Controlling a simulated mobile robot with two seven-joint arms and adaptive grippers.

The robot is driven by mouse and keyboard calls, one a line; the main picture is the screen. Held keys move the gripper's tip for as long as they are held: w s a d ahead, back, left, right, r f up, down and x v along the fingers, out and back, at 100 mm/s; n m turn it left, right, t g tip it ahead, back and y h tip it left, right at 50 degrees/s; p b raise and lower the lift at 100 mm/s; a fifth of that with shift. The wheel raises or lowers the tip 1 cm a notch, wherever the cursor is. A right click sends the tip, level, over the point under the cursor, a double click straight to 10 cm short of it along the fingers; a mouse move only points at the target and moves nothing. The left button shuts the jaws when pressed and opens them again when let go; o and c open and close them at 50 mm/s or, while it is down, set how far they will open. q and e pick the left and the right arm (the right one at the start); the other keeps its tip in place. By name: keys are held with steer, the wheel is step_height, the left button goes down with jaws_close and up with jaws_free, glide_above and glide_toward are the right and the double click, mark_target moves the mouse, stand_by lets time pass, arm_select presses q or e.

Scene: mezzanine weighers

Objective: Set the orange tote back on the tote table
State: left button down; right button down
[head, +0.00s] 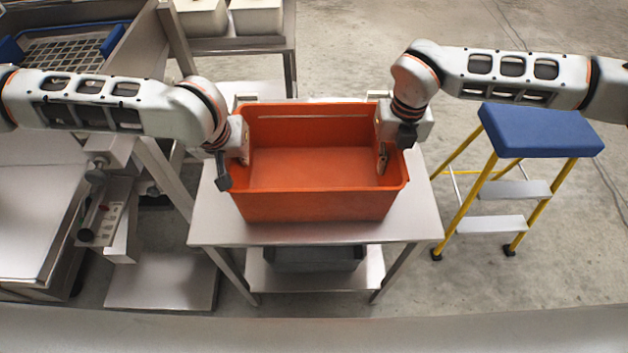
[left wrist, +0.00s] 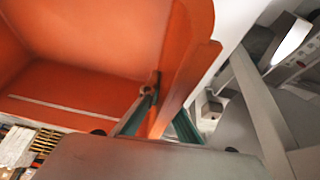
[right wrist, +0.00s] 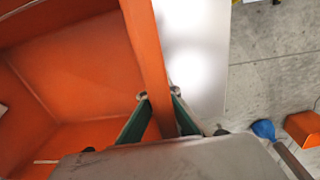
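The orange tote (head: 315,206) is empty and upright over the steel tote table (head: 415,228). Whether its base touches the tabletop or hangs just above it, I cannot tell. My left gripper (head: 243,152) is shut on the tote's left end wall, one finger inside and one outside; the wall (left wrist: 178,85) shows between the fingers in the left wrist view. My right gripper (head: 383,155) is shut on the right end wall in the same way; the wall (right wrist: 152,70) shows between its fingers in the right wrist view. The tote's underside is hidden.
A dark grey bin (head: 315,258) sits on the table's lower shelf. A blue-topped yellow step stool (head: 540,132) stands to the right. Steel weighing equipment (head: 105,200) stands close on the left. Pale bins (head: 256,18) sit on a rear table. Tabletop strips beside the tote are clear.

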mark_target(229, 160)
arm_select(q)
steer(key=c, duration=2.3)
jaws_free()
steer(key=shift+a+f, duration=0.1)
arm_select(e)
steer(key=c, duration=2.3)
jaws_free()
arm_select(q)
steer(key=shift+r, duration=0.2)
steer(key=v, duration=1)
steer(key=shift+s+r, duration=0.1)
steer(key=shift+r, duration=0.25)
steer(key=shift+s+r, duration=0.25)
steer(key=shift+r, duration=0.2)
arm_select(e)
steer(key=shift+r, duration=0.1)
steer(key=r, duration=1.2)
steer(key=shift+d, duration=0.3)
steer(key=shift+a, duration=0.1)
